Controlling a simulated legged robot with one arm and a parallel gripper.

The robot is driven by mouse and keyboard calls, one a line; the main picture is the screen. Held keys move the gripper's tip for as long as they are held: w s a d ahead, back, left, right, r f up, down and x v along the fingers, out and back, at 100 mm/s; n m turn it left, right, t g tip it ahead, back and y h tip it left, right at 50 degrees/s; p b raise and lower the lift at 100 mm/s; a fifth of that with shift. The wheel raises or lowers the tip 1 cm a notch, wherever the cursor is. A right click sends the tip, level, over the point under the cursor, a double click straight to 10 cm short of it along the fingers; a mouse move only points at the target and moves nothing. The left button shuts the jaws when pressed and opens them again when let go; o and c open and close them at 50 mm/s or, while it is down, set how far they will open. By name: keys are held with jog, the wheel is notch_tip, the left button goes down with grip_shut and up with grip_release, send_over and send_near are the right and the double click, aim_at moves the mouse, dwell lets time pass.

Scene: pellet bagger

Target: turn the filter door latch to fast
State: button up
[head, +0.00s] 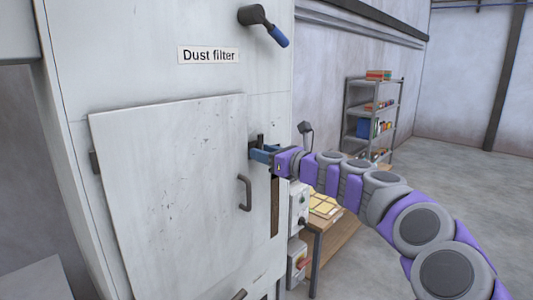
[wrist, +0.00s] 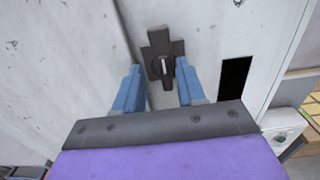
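The filter door (head: 170,190) is a flat pale panel on the white cabinet under the "Dust filter" label, and it looks shut. The dark latch (head: 254,142) sits at the door's right edge, partly hidden by my gripper (head: 263,153). In the wrist view the latch (wrist: 162,44) is a dark cross-shaped plate with a small knob standing roughly upright. My gripper (wrist: 158,68) is open, its blue fingers one on each side of the knob, with a visible gap to it. I cannot tell whether either finger touches the plate.
A D-shaped handle (head: 246,193) sits on the door below the latch. A lever with a blue grip (head: 278,36) is higher up. Right of the cabinet are a control box (head: 299,205), a wooden table (head: 335,238) and a shelf rack (head: 373,112). The floor at right is clear.

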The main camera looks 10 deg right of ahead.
jog(key=shift+w+d, duration=0.25)
jog(key=shift+d, duration=0.1)
jog(key=shift+w+d, duration=0.1)
jog(key=shift+d, duration=0.1)
jog(key=shift+c, duration=0.3)
jog(key=shift+d, duration=0.1)
jog(key=shift+c, duration=0.9)
jog(key=shift+s+a, duration=0.2)
jog(key=shift+a, duration=0.1)
jog(key=shift+c, duration=1.4)
jog(key=shift+a, duration=0.1)
grip_shut()
